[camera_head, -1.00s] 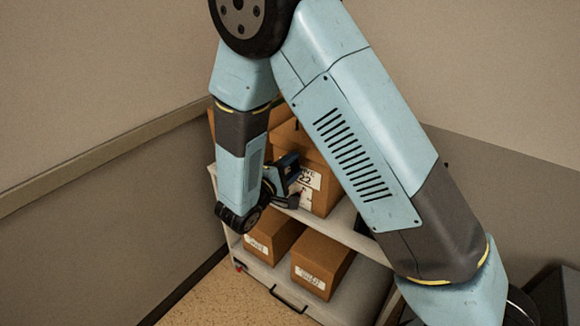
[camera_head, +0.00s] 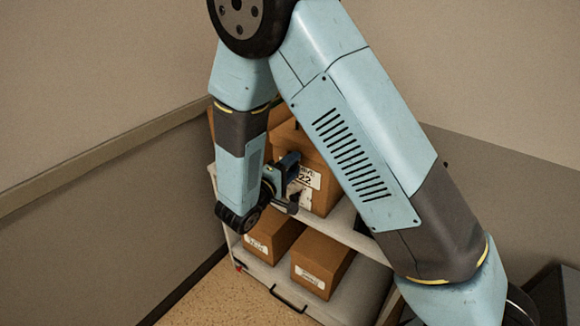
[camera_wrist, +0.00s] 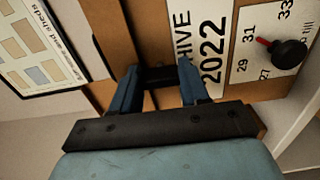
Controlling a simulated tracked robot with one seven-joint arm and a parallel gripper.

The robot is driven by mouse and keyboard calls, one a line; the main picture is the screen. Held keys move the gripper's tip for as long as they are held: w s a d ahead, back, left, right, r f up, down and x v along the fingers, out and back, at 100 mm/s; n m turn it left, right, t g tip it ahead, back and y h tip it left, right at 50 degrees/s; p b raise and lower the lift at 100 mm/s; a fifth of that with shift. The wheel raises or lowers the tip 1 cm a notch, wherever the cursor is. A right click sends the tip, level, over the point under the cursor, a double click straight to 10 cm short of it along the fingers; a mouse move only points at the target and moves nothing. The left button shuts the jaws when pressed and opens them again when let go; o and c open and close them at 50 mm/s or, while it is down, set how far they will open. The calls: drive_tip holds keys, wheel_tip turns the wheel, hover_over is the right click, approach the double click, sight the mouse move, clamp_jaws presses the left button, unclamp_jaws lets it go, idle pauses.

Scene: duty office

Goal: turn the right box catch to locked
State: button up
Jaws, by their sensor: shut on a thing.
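A brown cardboard archive box (camera_head: 318,200) with a white label reading 2022 stands on the upper shelf of a cart. In the wrist view the box face (camera_wrist: 228,95) is close, with its printed label (camera_wrist: 210,45) turned sideways. My gripper (camera_wrist: 160,80) has its two blue fingers shut on a small dark piece, the catch (camera_wrist: 160,74), at the box. Its locked or unlocked marking cannot be read. In the head view my gripper (camera_head: 287,180) is at the front of the box, and the catch is hidden there.
A black knob (camera_wrist: 290,53) with a red pointer sits on a numbered white plate beside the label. A framed sheet (camera_wrist: 40,45) is at the left. Boxes (camera_head: 322,264) stand on the cart's lower shelf (camera_head: 262,272). Walls close in behind.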

drive_tip(key=o, duration=0.7)
drive_tip(key=shift+d+f, duration=0.15)
drive_tip(key=shift+f, duration=0.05)
drive_tip(key=o, duration=0.4)
drive_tip(key=shift+r, duration=0.1)
drive_tip(key=shift+c, duration=0.2)
drive_tip(key=shift+s+a, duration=0.15)
drive_tip(key=shift+a, duration=0.05)
drive_tip(key=v, duration=1.3)
drive_tip(key=shift+s, duration=0.25)
